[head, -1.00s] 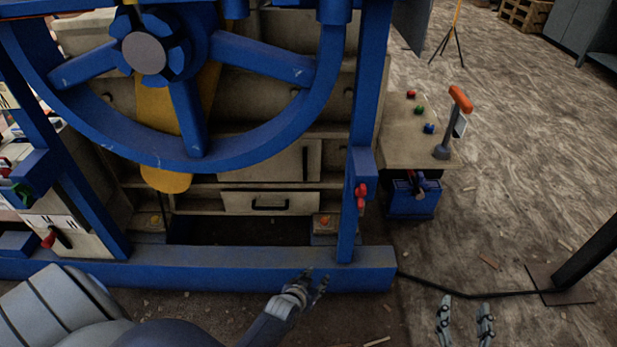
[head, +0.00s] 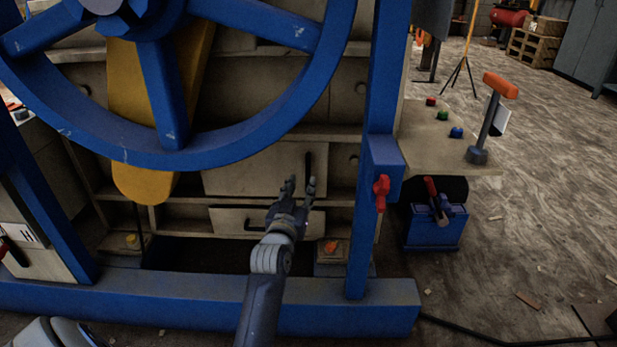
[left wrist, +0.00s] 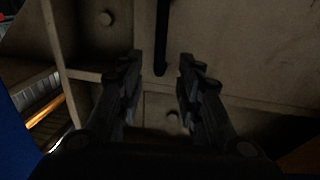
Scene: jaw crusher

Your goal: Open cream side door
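The cream side door (head: 245,172) is a flat panel low on the crusher's side, behind the big blue wheel. It looks shut. Its dark vertical handle (head: 308,163) is near its right edge. The handle also shows in the left wrist view (left wrist: 162,38), upright, at top centre, just beyond the fingertips. My left gripper (head: 298,186) is in front of the door's lower right corner, just below the handle, pointing up. Its two fingers are apart, with nothing between them; in the left wrist view the fingers (left wrist: 158,75) lie either side of the handle's line. My right gripper is not in view.
The blue wheel (head: 262,122) hangs above, left of the door. A blue post (head: 384,90) with a red lever (head: 381,192) stands to the right. A cream panel with a horizontal handle (head: 255,227) is below. A blue beam (head: 180,300) crosses the floor in front.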

